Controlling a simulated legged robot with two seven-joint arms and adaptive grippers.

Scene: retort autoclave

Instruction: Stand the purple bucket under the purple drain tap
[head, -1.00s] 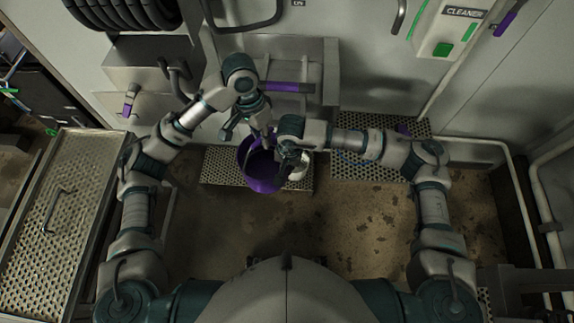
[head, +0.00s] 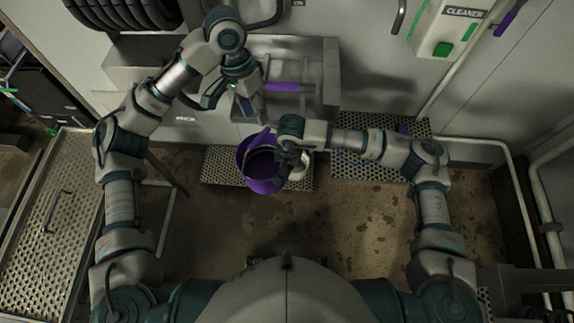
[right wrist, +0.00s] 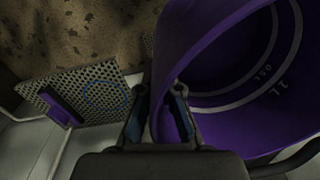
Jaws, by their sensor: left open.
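The purple bucket (head: 262,181) is at the middle of the head view, over a perforated floor plate, its open mouth facing up; I cannot tell if it touches the plate. My right gripper (head: 286,166) is at its right rim. In the right wrist view the bucket (right wrist: 215,65) shows volume marks inside, and its wall passes between the fingers of my right gripper (right wrist: 160,118), which are closed on it. My left gripper (head: 256,112) is open and empty, just above the bucket in the picture. A purple bar (head: 290,87) shows on the wall unit; I cannot tell if it is the drain tap.
Perforated plates (head: 215,168) lie along the wall, another (head: 365,172) to the right. A perforated cart top (head: 45,225) with a handle stands at left. A cleaner dispenser (head: 440,35) hangs at upper right. Brown floor in front is free.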

